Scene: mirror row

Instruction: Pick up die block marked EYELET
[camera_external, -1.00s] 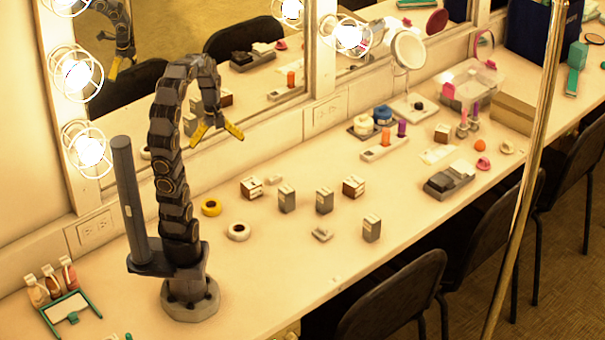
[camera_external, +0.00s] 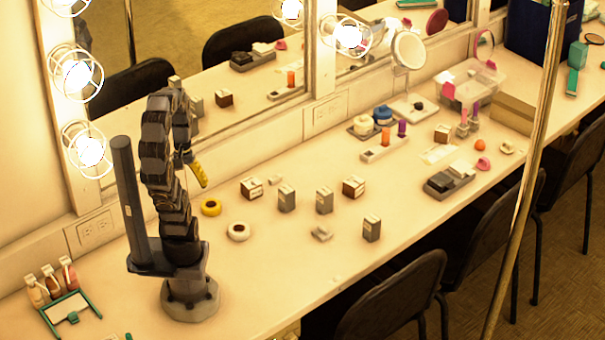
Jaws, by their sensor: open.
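Several small blocks stand on the counter to the right of my arm. Grey upright blocks are a left one (camera_external: 287,199), a middle one (camera_external: 324,201) and a front one (camera_external: 371,229). Brown-and-white blocks are a left one (camera_external: 251,188) and a right one (camera_external: 354,187). The lettering is too small to read, so I cannot tell which is marked EYELET. My gripper (camera_external: 197,172), with yellow fingers, is open and empty. It hangs close to my arm, left of the blocks and apart from them. Part of it is hidden behind my arm.
A yellow tape roll (camera_external: 211,207) and a white roll (camera_external: 238,231) lie between my arm and the blocks. A small grey piece (camera_external: 321,233) lies among the blocks. The mirror wall borders the back; the counter's front edge is clear.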

